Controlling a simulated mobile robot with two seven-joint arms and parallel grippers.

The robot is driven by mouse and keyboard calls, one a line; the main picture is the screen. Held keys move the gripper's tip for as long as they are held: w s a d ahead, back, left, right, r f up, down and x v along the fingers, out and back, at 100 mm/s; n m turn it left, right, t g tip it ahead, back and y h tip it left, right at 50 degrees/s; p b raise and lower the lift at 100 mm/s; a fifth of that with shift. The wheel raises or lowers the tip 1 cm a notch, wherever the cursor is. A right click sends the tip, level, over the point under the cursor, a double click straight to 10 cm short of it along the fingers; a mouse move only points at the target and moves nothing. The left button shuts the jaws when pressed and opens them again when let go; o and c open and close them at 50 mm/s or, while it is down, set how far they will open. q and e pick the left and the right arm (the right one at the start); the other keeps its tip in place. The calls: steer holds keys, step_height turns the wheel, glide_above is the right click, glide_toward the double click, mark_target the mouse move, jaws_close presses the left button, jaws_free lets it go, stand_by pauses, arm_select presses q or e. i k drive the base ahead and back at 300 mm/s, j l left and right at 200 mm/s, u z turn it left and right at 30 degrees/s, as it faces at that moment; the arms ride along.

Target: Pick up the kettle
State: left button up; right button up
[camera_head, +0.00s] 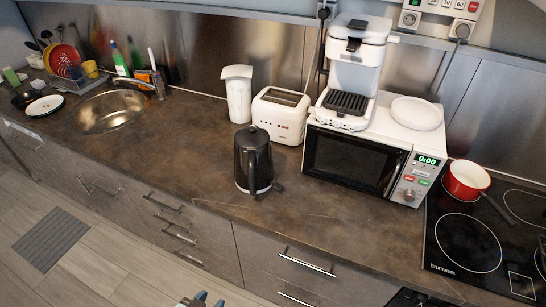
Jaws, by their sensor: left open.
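The black kettle (253,162) stands upright on the dark counter, left of the microwave and in front of the toaster. My left gripper (203,301) shows only as small tips at the bottom edge of the head view, in front of the drawers and well apart from the kettle. It is open, and nothing shows between its fingers. Most of it is cut off by the frame. My right gripper cannot be made out.
A white toaster (280,115) and a white jug (238,94) stand behind the kettle. A microwave (364,152) carrying a coffee machine (354,66) and a plate (417,113) stands to its right. A red pan (466,180) sits on the cooktop. The counter (185,137) left of the kettle is clear.

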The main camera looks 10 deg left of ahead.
mark_target(253, 166)
steer(key=j+z, duration=0.45)
steer(key=j, duration=0.6)
steer(key=j+z, duration=0.15)
steer(key=j, duration=1.9)
steer(key=k+j, duration=0.1)
steer(key=j, duration=0.9)
steer(key=i+l, duration=0.2)
steer(key=l, duration=0.15)
